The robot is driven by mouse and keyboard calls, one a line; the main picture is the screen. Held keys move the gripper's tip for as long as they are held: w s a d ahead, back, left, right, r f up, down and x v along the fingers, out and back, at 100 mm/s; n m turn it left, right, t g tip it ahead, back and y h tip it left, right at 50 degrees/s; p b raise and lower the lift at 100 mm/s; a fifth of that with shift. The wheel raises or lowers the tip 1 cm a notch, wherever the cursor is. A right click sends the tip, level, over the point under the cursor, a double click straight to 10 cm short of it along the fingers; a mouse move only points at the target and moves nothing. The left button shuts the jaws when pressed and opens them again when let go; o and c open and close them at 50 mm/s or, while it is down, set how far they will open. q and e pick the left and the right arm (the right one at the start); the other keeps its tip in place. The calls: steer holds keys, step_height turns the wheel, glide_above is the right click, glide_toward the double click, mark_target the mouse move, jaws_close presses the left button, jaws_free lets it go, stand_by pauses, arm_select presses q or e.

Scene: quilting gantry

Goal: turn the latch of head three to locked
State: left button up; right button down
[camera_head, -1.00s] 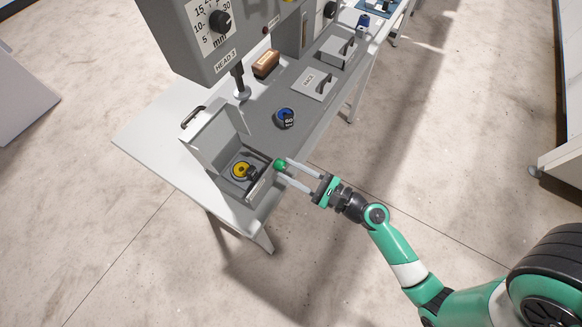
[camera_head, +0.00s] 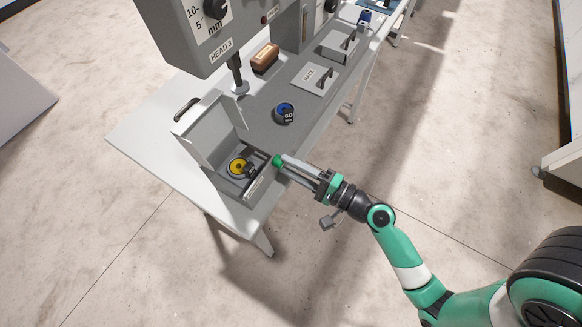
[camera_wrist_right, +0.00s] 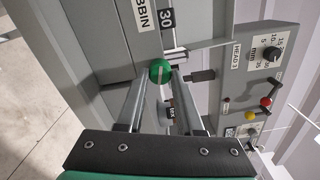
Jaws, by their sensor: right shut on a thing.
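The head three label (camera_head: 221,51) is on the grey housing at the upper left of the head view. Below it is an open bobbin box holding a yellow bobbin (camera_head: 237,166). A round green latch knob (camera_head: 277,161) sits at the box's front right corner. In the right wrist view the knob (camera_wrist_right: 161,71) shows a pale line, with a dark grey bar (camera_wrist_right: 200,76) beside it. My right gripper (camera_head: 280,162) is shut on the knob, one finger on each side. I cannot read any locked mark. My left gripper is not in view.
The box's raised lid (camera_head: 205,128) stands at its left. A blue-and-black round piece marked 60 (camera_head: 285,113), a brown block (camera_head: 265,58) and a lidded hatch (camera_head: 315,78) lie along the bench. The floor in front of the bench is clear.

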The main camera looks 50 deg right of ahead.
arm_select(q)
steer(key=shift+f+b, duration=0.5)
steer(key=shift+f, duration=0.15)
arm_select(e)
steer(key=shift+n, duration=1.6)
steer(key=c, duration=0.5)
jaws_free()
steer(key=shift+c, duration=0.2)
